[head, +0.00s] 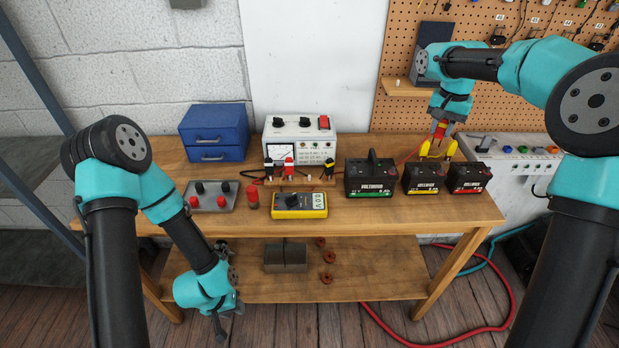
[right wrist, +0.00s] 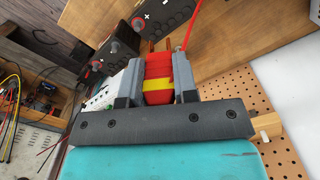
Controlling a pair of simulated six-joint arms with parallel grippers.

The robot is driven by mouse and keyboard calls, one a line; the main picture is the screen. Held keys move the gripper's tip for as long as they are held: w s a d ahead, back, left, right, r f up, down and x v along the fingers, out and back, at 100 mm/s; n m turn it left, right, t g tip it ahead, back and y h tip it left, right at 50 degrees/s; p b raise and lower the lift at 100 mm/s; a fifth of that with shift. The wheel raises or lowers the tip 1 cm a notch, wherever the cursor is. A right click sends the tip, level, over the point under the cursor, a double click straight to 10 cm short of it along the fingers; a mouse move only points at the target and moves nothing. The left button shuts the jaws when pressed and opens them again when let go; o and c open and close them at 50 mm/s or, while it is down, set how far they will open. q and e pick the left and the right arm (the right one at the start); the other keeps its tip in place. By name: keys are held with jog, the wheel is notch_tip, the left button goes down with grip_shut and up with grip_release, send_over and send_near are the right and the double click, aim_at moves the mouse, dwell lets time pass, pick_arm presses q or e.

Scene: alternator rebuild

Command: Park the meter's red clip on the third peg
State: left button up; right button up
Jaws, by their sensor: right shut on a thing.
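My right gripper (head: 440,143) is above the back right of the bench, near the small batteries. In the right wrist view its grey fingers (right wrist: 158,82) are shut on a red clip (right wrist: 158,68) with a yellow band. A red lead runs from the clip. The clip also shows in the head view (head: 440,129). A wooden peg rail (head: 302,181) stands at the bench's middle, holding a black clip (head: 268,166), a red clip (head: 289,166) and a yellow-banded black clip (head: 328,166), with a gap before the last. The yellow meter (head: 300,206) lies in front. My left gripper (head: 220,328) hangs low, its opening unclear.
A large battery (head: 371,178) and two small ones, yellow-labelled (head: 422,178) and red-labelled (head: 468,178), stand right of the rail. A power supply (head: 306,135) is behind it. A tray of terminals (head: 209,200) and a red cylinder (head: 252,197) are to the left.

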jog(key=w+a, duration=0.2)
jog(key=a, duration=1.6)
jog(key=w+a, duration=0.2)
jog(key=a, duration=1.5)
notch_tip(320, 180, down, 14)
jog(key=shift+s+d, duration=0.1)
jog(key=shift+s, duration=0.05)
jog(key=shift+f, duration=0.1)
jog(key=shift+f, duration=1.1)
jog(key=o, duration=0.8)
jog(key=shift+r, duration=4.25)
